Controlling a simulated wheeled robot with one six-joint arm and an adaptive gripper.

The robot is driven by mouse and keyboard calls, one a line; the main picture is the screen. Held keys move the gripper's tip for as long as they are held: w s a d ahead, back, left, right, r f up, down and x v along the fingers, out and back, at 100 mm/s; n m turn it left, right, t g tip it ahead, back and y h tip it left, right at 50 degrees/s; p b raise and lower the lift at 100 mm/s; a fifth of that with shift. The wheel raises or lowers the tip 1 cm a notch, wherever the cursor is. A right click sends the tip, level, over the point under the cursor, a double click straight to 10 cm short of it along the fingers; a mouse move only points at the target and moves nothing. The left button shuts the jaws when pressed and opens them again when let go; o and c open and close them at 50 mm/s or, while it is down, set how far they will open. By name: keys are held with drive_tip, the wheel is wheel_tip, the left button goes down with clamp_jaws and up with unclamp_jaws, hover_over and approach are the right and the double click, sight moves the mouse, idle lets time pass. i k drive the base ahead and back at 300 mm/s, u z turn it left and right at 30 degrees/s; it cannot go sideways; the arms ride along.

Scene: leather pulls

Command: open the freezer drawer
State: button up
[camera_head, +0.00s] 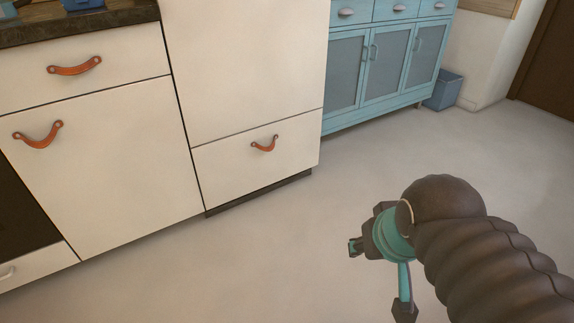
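The freezer drawer (235,175) is the low white panel at the bottom of the tall white unit, and it sits closed, flush under the panel above. An orange-brown leather pull (264,144) hangs on its upper part. My gripper (378,277) is at the lower right, in front of and apart from the drawer, with open floor between. It is dark with teal parts. One finger points down and another part points left; they look spread apart, with nothing held. My own dark ribbed arm covers the lower right corner.
A white cabinet (115,160) with two leather pulls stands left, under a dark countertop (80,22). A blue glass-fronted sideboard (388,65) and a blue bin (443,91) stand behind. The pale floor (290,240) before the drawer is clear.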

sight(233, 166)
drive_tip(key=u, duration=0.75)
drive_tip(key=i, duration=1.8)
drive_tip(key=z, duration=0.75)
drive_tip(key=k, duration=1.3)
drive_tip(key=u, duration=0.3)
drive_tip(key=i, duration=0.9)
drive_tip(key=z, duration=0.55)
